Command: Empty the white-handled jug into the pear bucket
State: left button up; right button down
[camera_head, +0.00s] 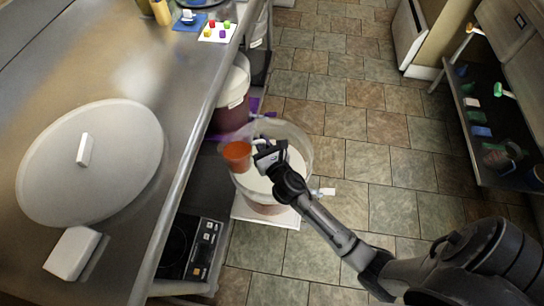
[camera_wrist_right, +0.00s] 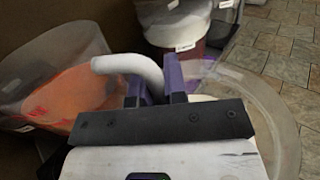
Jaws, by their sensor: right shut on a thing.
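My right gripper (camera_head: 268,152) is shut on the white handle (camera_wrist_right: 128,66) of a clear jug (camera_wrist_right: 50,55). Orange liquid (camera_wrist_right: 72,97) is in the jug, which also shows in the head view (camera_head: 237,156). The gripper's purple fingers (camera_wrist_right: 155,82) close around the handle. The jug is above the left part of an open clear bucket (camera_head: 299,146) with pale contents. No label naming the bucket's fruit is readable. My left gripper is out of view.
The open bucket stands on a white base (camera_head: 262,218) beside the steel counter (camera_head: 190,110). A lidded bucket with dark red contents (camera_head: 231,112) stands behind it. A round white lid (camera_head: 115,165) lies on the counter. A hotplate (camera_head: 190,247) is below. Tiled floor is free to the right.

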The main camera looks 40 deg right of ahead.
jog(key=f, duration=0.1)
jog(key=a+f+b, duration=0.1)
jog(key=f, duration=0.1)
jog(key=s+f, duration=0.1)
jog(key=shift+a+f+b, duration=0.15)
jog(key=shift+f+b, duration=0.2)
jog(key=shift+s+a+f+y+b, duration=0.15)
jog(key=shift+f+b, duration=0.05)
jog(key=shift+f, duration=0.25)
jog(key=shift+s+a+f+y+b, duration=0.1)
jog(key=shift+a+f+y+b, duration=0.05)
jog(key=shift+f, duration=0.25)
jog(key=shift+d, duration=0.1)
jog(key=shift+w+d+f+m+g+y+p, duration=0.1)
jog(key=shift+d+f+m+g+y+p, duration=0.2)
jog(key=shift+d+f+m+p, duration=0.5)
jog(key=shift+w+d+f+m+g+y+p, duration=0.2)
jog(key=shift+f+m+g, duration=0.25)
jog(key=shift+m, duration=0.75)
jog(key=shift+s+d+f+m+g+y+p, duration=0.15)
jog(key=shift+d+f+m+g+p, duration=0.3)
jog(key=shift+m, duration=0.55)
jog(key=shift+a+y, duration=0.15)
jog(key=shift+y, duration=0.1)
